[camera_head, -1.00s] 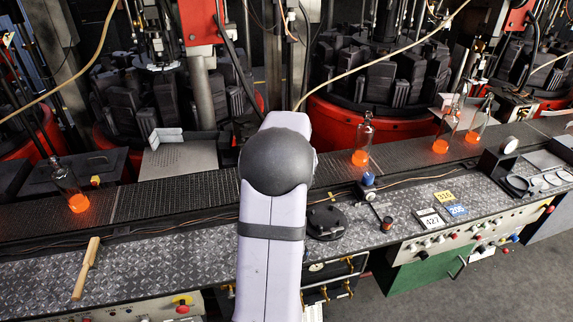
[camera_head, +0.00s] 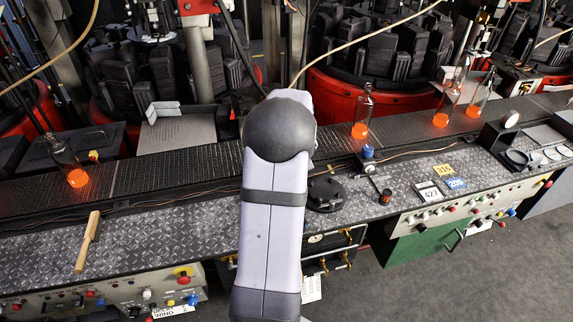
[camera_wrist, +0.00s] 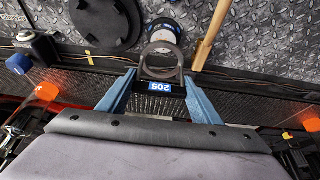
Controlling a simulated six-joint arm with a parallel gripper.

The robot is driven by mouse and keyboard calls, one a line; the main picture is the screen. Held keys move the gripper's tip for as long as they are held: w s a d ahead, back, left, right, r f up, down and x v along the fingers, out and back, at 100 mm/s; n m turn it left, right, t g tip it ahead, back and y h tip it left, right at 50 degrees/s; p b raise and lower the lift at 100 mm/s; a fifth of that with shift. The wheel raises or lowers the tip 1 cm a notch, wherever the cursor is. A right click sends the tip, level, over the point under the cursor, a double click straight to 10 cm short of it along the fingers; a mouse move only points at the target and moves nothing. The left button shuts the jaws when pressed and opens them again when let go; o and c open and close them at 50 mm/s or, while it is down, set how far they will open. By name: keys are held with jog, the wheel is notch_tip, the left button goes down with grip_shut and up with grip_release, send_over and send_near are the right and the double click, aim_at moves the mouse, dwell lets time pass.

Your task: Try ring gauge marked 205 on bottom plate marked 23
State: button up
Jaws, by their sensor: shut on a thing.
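In the wrist view my gripper (camera_wrist: 160,84) is shut on the ring gauge (camera_wrist: 161,48), holding it by its dark block with the blue 205 label. The ring extends beyond the fingertips over the bench. A round piece with a pale rim and dark centre (camera_wrist: 158,26) lies beyond the ring and is partly covered by it. It may be the bottom plate; no 23 is readable. In the head view my arm hides the gripper and the gauge.
A dark round disc (camera_head: 326,194) with holes lies on the bench. A wooden-handled tool (camera_head: 87,240) lies left. Labels 427 (camera_head: 430,194), 316 (camera_head: 443,169) and 205 (camera_head: 456,184) sit right. Glowing bottles (camera_head: 361,128) stand on the conveyor behind. Patterned bench metal left of my arm is largely clear.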

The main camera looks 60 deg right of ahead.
jog(key=shift+f+b, duration=1.7)
jog(key=shift+f, duration=0.85)
jog(key=shift+f+b, duration=0.65)
jog(key=shift+b, duration=0.2)
dwell(1.1)
jog(key=w+a+r+n+y+p, duration=0.1)
jog(key=w+a+r+n+p, duration=0.15)
jog(key=w+a, duration=0.6)
jog(key=w+a+r+n+t+p, duration=0.1)
jog(key=w+a+r+n+p, duration=0.2)
jog(key=a, duration=1)
jog(key=w+a+r+n+y+p, duration=0.1)
jog(key=w+a+r+p, duration=0.15)
jog(key=w+a, duration=0.65)
jog(key=s+a+n, duration=0.2)
jog(key=s+a, duration=0.1)
jog(key=a, duration=0.9)
jog(key=s+a+f+y+b, duration=0.1)
jog(key=a+f+b, duration=0.3)
jog(key=f+b, duration=0.4)
jog(key=shift+a, duration=0.4)
